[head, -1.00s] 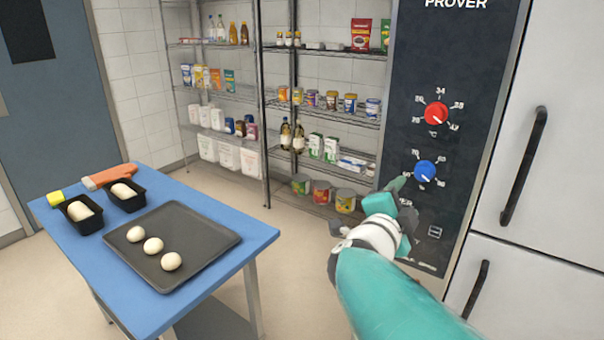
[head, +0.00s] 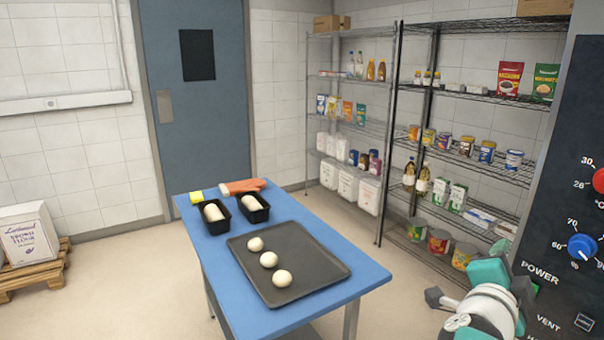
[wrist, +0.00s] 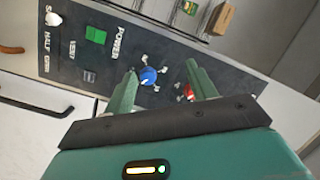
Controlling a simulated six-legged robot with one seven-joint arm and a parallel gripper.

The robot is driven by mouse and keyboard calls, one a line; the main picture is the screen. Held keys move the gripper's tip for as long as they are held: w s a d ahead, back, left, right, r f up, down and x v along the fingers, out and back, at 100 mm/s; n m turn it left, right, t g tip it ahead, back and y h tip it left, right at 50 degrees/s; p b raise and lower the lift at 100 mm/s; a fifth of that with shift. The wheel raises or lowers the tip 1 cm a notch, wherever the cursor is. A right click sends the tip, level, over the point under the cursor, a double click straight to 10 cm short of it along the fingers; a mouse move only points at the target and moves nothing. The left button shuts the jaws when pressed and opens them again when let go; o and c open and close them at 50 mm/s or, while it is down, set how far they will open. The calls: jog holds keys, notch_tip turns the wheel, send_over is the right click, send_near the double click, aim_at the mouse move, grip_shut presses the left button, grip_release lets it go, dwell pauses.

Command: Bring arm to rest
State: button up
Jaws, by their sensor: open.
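My arm (head: 487,308) is folded at the lower right of the head view, in front of the prover panel (head: 572,190). In the wrist view my gripper (wrist: 162,82) has its two green fingers spread apart with nothing between them. The panel's blue knob (wrist: 148,76) shows between the fingers and the red knob (wrist: 188,92) shows by the right finger, both beyond the fingertips. In the head view the blue knob (head: 582,247) is whole and the red knob (head: 599,180) is cut by the right edge. The fingertips are hard to make out in the head view.
A blue table (head: 221,285) holds a dark tray (head: 310,272) with three dough balls, two black loaf tins (head: 217,226) with dough, and an orange mitt (head: 243,186). Wire shelves (head: 393,150) stand behind. Flour (head: 28,232) sits on a pallet at left. Floor between table and shelves is clear.

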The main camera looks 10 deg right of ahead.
jog(key=w+a+f+n+t+y, duration=0.2)
jog(key=w+a+n+y, duration=0.1)
jog(key=a+n+y, duration=0.4)
jog(key=w+a+f+n+t+y, duration=0.15)
jog(key=a+n+y, duration=0.3)
jog(key=a, duration=0.55)
jog(key=s+a+f+n+g+y, duration=0.2)
jog(key=s+a+f+n+g, duration=0.5)
jog(key=s+n, duration=0.3)
jog(key=shift+s+f+g, duration=0.45)
jog(key=shift+f+g, duration=0.15)
jog(key=shift+g, duration=0.25)
jog(key=shift+a, duration=0.1)
jog(key=c, duration=0.5)
jog(key=shift+o, duration=0.2)
jog(key=shift+d, duration=0.2)
